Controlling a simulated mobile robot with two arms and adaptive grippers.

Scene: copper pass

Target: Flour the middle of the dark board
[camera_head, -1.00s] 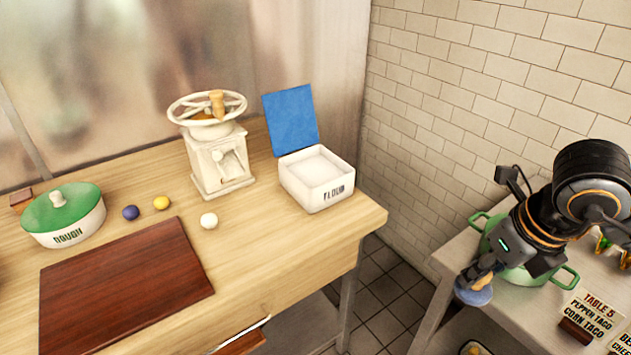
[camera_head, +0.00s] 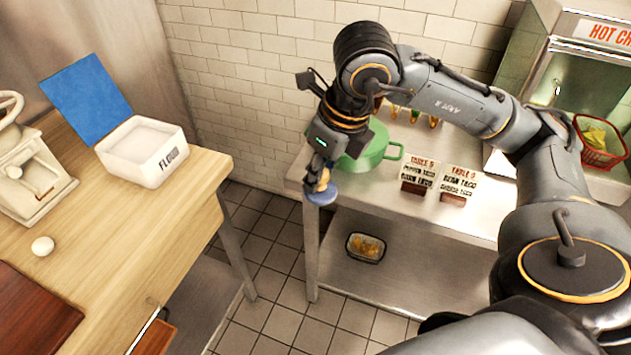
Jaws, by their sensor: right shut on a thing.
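The dark board (camera_head: 35,315) lies on the wooden table at the lower left, with only its right part in view. The white flour box (camera_head: 150,152), marked FLOUR, stands near the table's right corner. Its blue lid (camera_head: 88,98) is up and white flour (camera_head: 140,143) shows inside. My right gripper (camera_head: 322,180) is in front of the green pot, well to the right of the flour box. It is shut on a small tool with a tan grip and a round blue-grey end (camera_head: 321,195), which hangs downward. My left gripper is not in view.
A white ball (camera_head: 42,246) and a white grinder (camera_head: 28,178) are on the wooden table (camera_head: 130,255). The steel table (camera_head: 465,222) holds a green pot (camera_head: 375,150) and two order cards (camera_head: 459,180). A floor gap separates the tables. A red basket (camera_head: 600,142) is at right.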

